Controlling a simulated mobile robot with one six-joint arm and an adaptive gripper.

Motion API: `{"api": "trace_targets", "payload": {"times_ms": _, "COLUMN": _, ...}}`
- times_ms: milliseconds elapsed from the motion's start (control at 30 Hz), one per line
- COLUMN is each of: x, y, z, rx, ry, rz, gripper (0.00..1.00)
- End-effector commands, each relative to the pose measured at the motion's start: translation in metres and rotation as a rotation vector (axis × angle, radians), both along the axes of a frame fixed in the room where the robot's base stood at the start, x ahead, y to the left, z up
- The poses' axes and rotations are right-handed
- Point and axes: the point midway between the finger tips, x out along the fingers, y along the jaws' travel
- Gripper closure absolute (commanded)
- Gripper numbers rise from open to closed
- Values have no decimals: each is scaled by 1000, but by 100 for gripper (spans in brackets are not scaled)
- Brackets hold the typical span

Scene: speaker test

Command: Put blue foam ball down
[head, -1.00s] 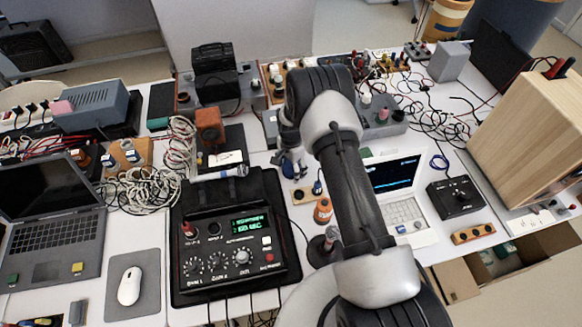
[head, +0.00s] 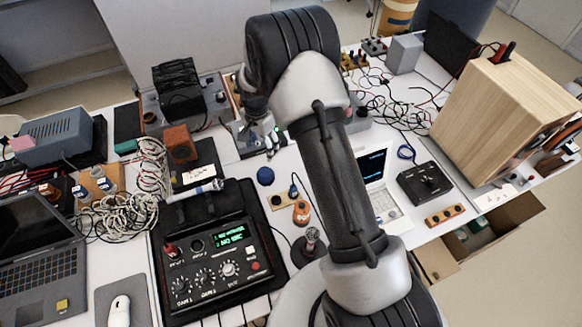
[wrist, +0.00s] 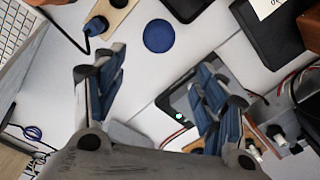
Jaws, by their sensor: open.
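The blue foam ball (head: 265,176) rests on the white table, just right of the black amplifier unit's upper edge. It also shows in the wrist view (wrist: 158,36), near the top middle, beyond the fingertips. My gripper (wrist: 160,82) is open, with its two blue-padded fingers spread wide and nothing between them. In the head view my gripper (head: 262,138) is above and behind the ball, partly hidden by my arm. The ball is apart from both fingers.
A black amplifier unit (head: 215,255) stands left of the ball. A white laptop (head: 383,205) is farther right. Cables clutter the left side.

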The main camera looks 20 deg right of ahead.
Motion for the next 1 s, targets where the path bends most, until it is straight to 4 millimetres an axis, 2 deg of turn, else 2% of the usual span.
{"api": "trace_targets", "payload": {"times_ms": 33, "x": -2, "y": 0, "z": 34, "rx": -2, "ry": -27, "rz": 40, "gripper": 34}}
{"api": "trace_targets", "payload": {"times_ms": 200, "x": -36, "y": 0, "z": 134, "rx": -16, "ry": -91, "rz": 212, "gripper": 34}}
{"api": "trace_targets", "payload": {"times_ms": 267, "x": -53, "y": -1, "z": 164, "rx": -23, "ry": -112, "rz": 273, "gripper": 34}}
{"api": "trace_targets", "payload": {"times_ms": 400, "x": -101, "y": -1, "z": 226, "rx": -46, "ry": -163, "rz": 417, "gripper": 34}}
{"api": "trace_targets", "payload": {"times_ms": 500, "x": -140, "y": -1, "z": 260, "rx": -68, "ry": -199, "rz": 518, "gripper": 34}}
{"api": "trace_targets", "payload": {"times_ms": 600, "x": -182, "y": -1, "z": 285, "rx": -93, "ry": -234, "rz": 619, "gripper": 34}}
{"api": "trace_targets", "payload": {"times_ms": 733, "x": -237, "y": -1, "z": 305, "rx": -132, "ry": -277, "rz": 749, "gripper": 34}}
{"api": "trace_targets", "payload": {"times_ms": 900, "x": -297, "y": -1, "z": 309, "rx": -182, "ry": -321, "rz": 894, "gripper": 34}}
{"api": "trace_targets", "payload": {"times_ms": 1000, "x": -320, "y": -1, "z": 305, "rx": -204, "ry": -334, "rz": 952, "gripper": 34}}
